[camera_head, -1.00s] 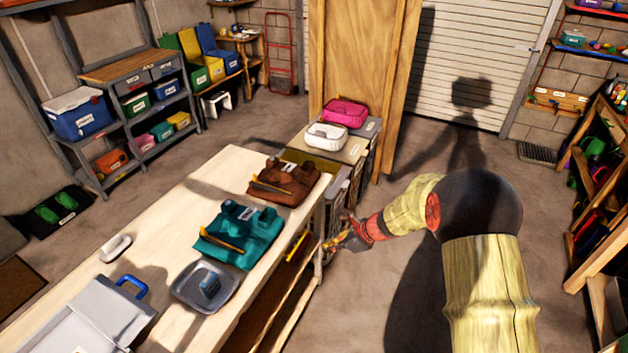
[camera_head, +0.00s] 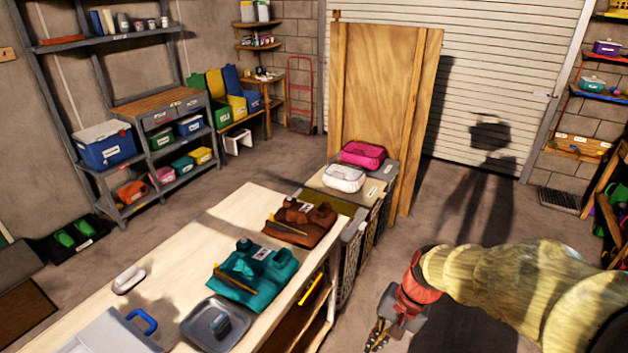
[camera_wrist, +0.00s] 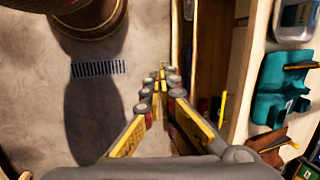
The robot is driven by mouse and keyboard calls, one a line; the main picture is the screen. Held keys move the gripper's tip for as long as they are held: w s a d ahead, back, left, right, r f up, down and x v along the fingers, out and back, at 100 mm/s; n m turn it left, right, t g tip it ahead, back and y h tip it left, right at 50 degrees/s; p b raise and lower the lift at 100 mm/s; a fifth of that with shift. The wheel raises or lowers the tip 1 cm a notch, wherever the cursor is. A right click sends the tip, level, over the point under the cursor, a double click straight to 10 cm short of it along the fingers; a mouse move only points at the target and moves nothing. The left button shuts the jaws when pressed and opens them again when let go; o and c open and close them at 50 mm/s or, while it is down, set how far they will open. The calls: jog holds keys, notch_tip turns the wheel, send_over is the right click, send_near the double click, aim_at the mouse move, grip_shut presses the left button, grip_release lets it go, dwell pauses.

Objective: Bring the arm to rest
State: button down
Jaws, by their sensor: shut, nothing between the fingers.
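My gripper (camera_head: 376,343) is at the bottom of the head view, to the right of the long wooden table (camera_head: 140,307) and apart from it. My red and yellow arm reaches to it from the right edge. In the wrist view my gripper (camera_wrist: 162,72) has its yellow fingers together at the tips, with nothing held. The floor is under it, and the table's open shelf side is at its right.
Bins with a white case (camera_head: 343,178) and a pink case (camera_head: 362,154) stand beyond. Floor right of the table is clear.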

jog(key=s+d+r+n+t+h, duration=0.1)
jog(key=s+d+r+n+t, duration=0.1)
jog(key=s+r, duration=0.4)
jog(key=s+d+r+n+t+h, duration=0.2)
jog(key=s+r, duration=0.4)
jog(key=r, duration=0.5)
jog(key=shift+d+r+n+t, duration=0.2)
jog(key=shift+d+n+t, duration=0.25)
jog(key=shift+n+t, duration=0.35)
